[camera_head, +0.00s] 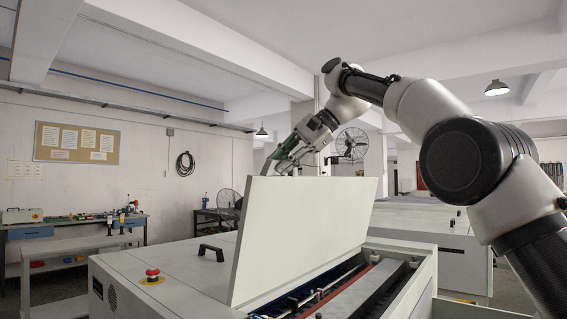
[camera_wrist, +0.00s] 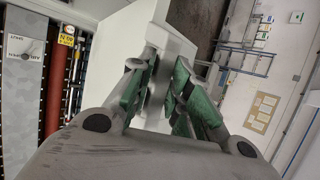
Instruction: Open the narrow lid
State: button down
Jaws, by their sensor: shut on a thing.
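The narrow lid (camera_head: 305,235) is a pale panel that stands raised and steeply tilted over the open bay of the plate processor (camera_head: 190,290). My gripper (camera_head: 277,165) is at the lid's top edge, with its fingertips partly hidden behind the panel. In the wrist view my gripper (camera_wrist: 163,75) has its green-padded fingers closed around a pale part of the lid (camera_wrist: 125,40). I cannot tell whether this is the edge or a handle.
The open bay shows a red roller (camera_wrist: 57,80) and rails. A black handle (camera_head: 211,252) and a red stop button (camera_head: 152,273) are on the machine's top, left of the lid. A workbench (camera_head: 75,228) stands far left. Room above the lid is free.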

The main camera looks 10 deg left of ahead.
jog(key=c, duration=1.4)
grip_release()
jog(key=shift+a+f, duration=0.15)
jog(key=shift+f, duration=0.15)
jog(key=shift+o, duration=0.2)
jog(key=shift+r, duration=0.15)
jog(key=v, duration=0.7)
jog(key=shift+d+r, duration=0.15)
jog(key=shift+d, duration=0.05)
